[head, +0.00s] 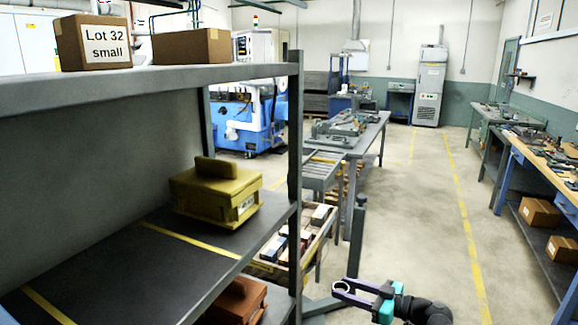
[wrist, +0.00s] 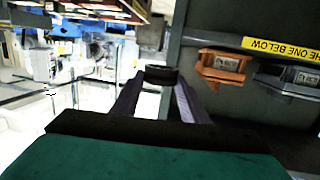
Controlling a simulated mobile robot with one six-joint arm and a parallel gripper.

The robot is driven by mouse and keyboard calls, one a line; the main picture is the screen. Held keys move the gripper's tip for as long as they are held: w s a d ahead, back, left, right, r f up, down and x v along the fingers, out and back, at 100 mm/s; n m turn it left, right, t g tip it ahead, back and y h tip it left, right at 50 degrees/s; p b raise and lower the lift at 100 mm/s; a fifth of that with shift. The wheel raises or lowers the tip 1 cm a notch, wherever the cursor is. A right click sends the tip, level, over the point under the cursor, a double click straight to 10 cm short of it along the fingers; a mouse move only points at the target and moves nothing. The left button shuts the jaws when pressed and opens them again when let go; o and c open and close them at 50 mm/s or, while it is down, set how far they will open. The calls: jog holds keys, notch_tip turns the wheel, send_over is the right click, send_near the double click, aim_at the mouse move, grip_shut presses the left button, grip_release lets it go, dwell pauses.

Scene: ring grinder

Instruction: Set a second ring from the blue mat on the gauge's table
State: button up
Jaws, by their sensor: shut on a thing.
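My gripper (head: 350,292) is at the bottom of the head view, right of the shelf unit and above the open floor. In the wrist view my gripper (wrist: 161,85) has its two fingers closed on a small dark ring (wrist: 161,75) at their tips. The ring is clear of any surface. I cannot make out the blue mat or the gauge's table in either view.
The shelf unit (head: 296,180) stands close on the left, with a yellow box (head: 215,195) and cartons on it. A workbench (head: 365,135) with parts stands beyond. A blue-legged bench (head: 510,175) lines the right. The floor aisle (head: 425,210) between is clear.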

jog(key=shift+f, duration=0.1)
jog(key=shift+s+f, duration=0.25)
jog(key=shift+f, duration=0.75)
jog(key=shift+d, duration=0.1)
